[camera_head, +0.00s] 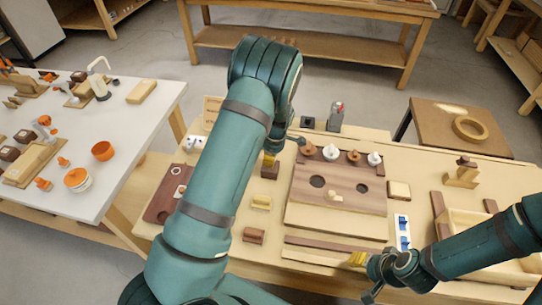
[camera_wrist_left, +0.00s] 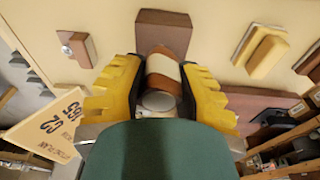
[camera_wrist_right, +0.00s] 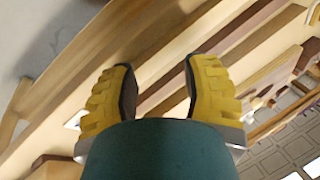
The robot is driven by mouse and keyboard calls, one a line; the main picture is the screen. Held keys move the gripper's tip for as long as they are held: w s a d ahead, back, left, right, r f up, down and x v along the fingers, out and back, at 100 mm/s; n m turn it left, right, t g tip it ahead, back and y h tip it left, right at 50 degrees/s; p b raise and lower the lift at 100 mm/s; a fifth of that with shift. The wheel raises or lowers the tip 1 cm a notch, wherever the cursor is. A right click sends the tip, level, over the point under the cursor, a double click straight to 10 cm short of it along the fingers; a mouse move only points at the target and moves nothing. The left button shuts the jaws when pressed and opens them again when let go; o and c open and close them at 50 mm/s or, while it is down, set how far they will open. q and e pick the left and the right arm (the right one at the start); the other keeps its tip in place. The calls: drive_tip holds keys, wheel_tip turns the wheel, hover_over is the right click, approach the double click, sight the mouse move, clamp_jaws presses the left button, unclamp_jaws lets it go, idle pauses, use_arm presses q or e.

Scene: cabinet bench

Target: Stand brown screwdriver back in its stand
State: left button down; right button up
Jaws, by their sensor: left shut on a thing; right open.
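My left gripper (camera_head: 268,160) is shut on a brown piece with a cream band, which looks like the brown screwdriver's handle (camera_wrist_left: 163,68). In the left wrist view the handle sits between the yellow fingers, with a pale round end towards the camera. A dark brown block (camera_wrist_left: 163,32), seemingly the stand, lies just beyond the handle; it also shows under the gripper in the head view (camera_head: 270,172). The screwdriver's shaft is hidden, so I cannot tell whether it is in the stand. My right gripper (camera_wrist_right: 157,90) is open and empty near the bench's front edge.
A brown board (camera_head: 312,205) with round holes lies in the bench's middle, with several knobs along its back. A yellow block (camera_head: 261,202) and a brown block (camera_head: 253,236) lie left of it. A wooden tray (camera_head: 470,222) stands at right.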

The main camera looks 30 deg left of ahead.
use_arm(q)
drive_tip(key=shift+f+b, duration=0.3)
drive_tip(key=shift+f, duration=0.15)
use_arm(e)
drive_tip(key=shift+f, duration=0.35)
use_arm(q)
drive_tip(key=shift+c, duration=0.9)
unclamp_jaws()
drive_tip(key=shift+r, duration=0.1)
use_arm(e)
drive_tip(key=shift+r, duration=0.1)
use_arm(q)
drive_tip(key=shift+r+p, duration=2.5)
drive_tip(key=shift+r, duration=1.2)
use_arm(e)
drive_tip(key=shift+r, duration=2.45)
